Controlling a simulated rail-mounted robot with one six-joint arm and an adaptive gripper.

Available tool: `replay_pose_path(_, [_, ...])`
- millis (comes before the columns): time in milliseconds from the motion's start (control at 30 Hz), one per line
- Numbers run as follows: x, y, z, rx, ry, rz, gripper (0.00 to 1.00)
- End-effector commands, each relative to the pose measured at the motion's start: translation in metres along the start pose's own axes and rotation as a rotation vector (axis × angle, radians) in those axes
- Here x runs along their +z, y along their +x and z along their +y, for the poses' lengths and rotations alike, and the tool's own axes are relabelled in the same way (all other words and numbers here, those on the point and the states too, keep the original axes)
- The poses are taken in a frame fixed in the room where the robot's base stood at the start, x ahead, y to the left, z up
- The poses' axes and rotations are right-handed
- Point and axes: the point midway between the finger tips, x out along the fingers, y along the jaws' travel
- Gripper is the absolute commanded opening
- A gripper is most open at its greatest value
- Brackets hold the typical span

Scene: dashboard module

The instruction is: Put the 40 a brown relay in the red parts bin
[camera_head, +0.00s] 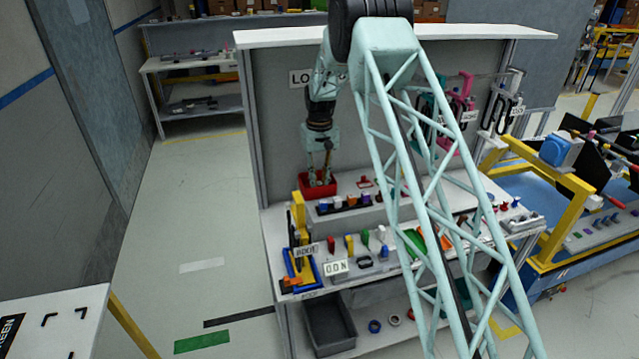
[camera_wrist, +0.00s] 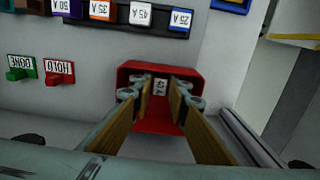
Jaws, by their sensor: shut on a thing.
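The red parts bin (camera_head: 305,184) stands on the raised shelf at the back left of the bench; in the wrist view the bin (camera_wrist: 128,74) lies right under my fingers. My gripper (camera_head: 320,174) points down at the bin. In the wrist view my gripper (camera_wrist: 161,86) has its two brown-padded fingers closed on the 40 A relay (camera_wrist: 160,87), whose white label shows between the tips. The relay's body is mostly hidden by the fingers. The fingertips appear over or inside the bin; I cannot tell how deep.
A dark rack (camera_head: 340,207) of coloured, labelled relays stands just in front of the bin; it shows at the top of the wrist view (camera_wrist: 120,22). Green DONE (camera_wrist: 20,68) and red HOLD (camera_wrist: 58,72) tags stand beside the bin. The back panel (camera_head: 285,120) rises behind.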

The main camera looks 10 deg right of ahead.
Motion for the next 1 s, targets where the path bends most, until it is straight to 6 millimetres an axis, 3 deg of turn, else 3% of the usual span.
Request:
replay_pose_path(67, [0.0,0.0,0.0,0.0,0.0,0.0,0.07])
replay_pose_path(100, [0.0,0.0,0.0,0.0,0.0,0.0,0.18])
replay_pose_path(233, [0.0,0.0,0.0,0.0,0.0,0.0,0.29])
replay_pose_path(667, [0.0,-0.005,0.0,0.0,0.0,0.0,0.29])
replay_pose_path(1000, [0.0,-0.033,0.0,0.0,0.0,0.002,0.29])
